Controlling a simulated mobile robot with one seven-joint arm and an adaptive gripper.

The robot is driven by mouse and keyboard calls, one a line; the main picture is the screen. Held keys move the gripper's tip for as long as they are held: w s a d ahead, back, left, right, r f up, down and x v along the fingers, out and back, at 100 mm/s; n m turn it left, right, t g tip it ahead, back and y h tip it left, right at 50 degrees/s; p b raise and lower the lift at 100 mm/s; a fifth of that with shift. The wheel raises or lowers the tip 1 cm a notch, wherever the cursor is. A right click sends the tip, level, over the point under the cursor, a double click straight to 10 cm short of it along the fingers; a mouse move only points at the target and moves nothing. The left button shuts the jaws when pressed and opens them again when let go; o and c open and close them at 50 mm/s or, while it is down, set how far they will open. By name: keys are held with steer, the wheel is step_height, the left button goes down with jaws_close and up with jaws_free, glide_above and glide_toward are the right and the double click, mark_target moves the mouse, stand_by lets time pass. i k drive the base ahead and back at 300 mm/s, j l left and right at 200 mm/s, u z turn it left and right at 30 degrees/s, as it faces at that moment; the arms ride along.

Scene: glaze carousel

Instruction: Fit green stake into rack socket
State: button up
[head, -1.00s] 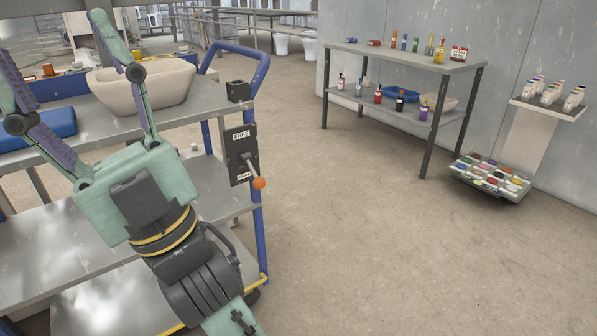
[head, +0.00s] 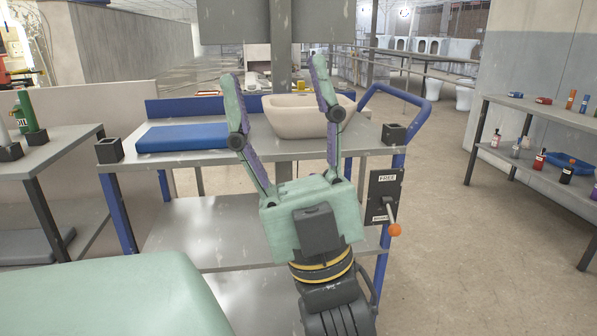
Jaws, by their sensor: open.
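My gripper (head: 276,82) is open and empty, its two long fingers pointing up and spread wide. It is in front of the cart, and its fingers overlap the bowl in the picture. Black square sockets stand on the rack-like cart's top corners, one at the left (head: 109,150) and one at the right (head: 394,134). No other stake-like green piece shows.
The cart (head: 215,205) holds a blue pad (head: 183,138) and a beige basin (head: 298,118). A lever panel (head: 384,197) marked "FREE" hangs at its right. A shelf table (head: 540,115) with bottles stands at the right. Floor between is clear.

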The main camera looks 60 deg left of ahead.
mark_target(224, 237)
steer(key=u, duration=3.1)
